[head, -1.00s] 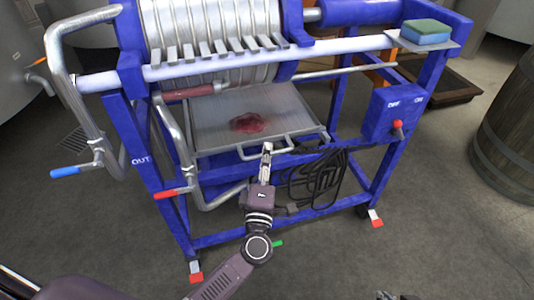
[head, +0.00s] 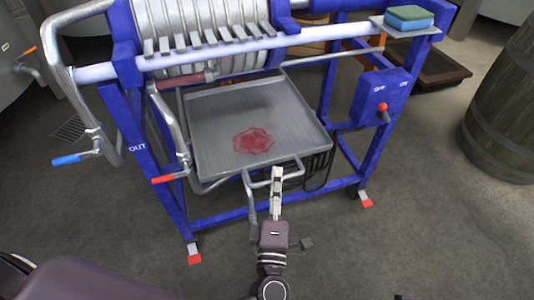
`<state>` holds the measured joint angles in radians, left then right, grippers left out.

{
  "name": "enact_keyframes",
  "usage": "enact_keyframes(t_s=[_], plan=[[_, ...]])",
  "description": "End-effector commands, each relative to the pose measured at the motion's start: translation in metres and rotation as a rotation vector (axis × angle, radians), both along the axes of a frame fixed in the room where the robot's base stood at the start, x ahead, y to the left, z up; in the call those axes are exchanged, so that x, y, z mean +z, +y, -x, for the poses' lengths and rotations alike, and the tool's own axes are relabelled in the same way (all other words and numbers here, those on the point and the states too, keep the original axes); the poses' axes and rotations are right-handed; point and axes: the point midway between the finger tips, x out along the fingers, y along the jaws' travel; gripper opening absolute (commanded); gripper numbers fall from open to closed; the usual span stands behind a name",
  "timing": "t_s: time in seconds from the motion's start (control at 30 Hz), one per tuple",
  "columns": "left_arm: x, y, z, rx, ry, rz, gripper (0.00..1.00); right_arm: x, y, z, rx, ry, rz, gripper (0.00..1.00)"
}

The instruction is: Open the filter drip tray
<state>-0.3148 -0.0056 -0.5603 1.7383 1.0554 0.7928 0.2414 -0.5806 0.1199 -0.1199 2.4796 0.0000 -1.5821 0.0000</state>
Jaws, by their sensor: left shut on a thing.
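The filter drip tray (head: 225,120) is a flat grey metal tray under the filter plates, with a red wine puddle (head: 254,140) on it. It sticks out well past the front of the blue frame. Its bar handle (head: 262,182) runs along the front edge. My right gripper is not clearly in view; only a small dark piece shows at the bottom edge.
The blue filter frame (head: 358,150) stands around the tray, with a switch box (head: 382,98) at right. A red-handled valve (head: 170,178) sits close to the tray's left front corner. A barrel (head: 507,110) stands at far right. The floor in front is clear.

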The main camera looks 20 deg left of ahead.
Motion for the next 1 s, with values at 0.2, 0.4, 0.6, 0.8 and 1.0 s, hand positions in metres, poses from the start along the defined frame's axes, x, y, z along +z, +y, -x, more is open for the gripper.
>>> enact_keyframes(t_s=[0.2,0.4,0.6,0.8,1.0], plan=[[-0.003,-0.034,0.051,-0.002,0.009,0.002,0.0,0.005,0.0,0.0,0.0,-0.001,0.0,0.0],[-0.002,-0.053,0.078,-0.002,0.006,0.002,0.0,0.006,0.0,0.0,0.0,-0.001,0.0,0.0],[-0.002,-0.061,0.09,-0.001,0.004,0.001,0.0,0.005,0.0,-0.001,0.001,-0.002,0.0,0.0],[-0.002,-0.062,0.091,-0.002,0.003,0.0,0.0,0.004,0.0,-0.001,0.001,-0.001,0.0,0.0],[-0.002,-0.062,0.091,-0.002,0.004,0.0,0.09,0.003,0.0,-0.001,0.001,-0.001,0.0,0.0]])
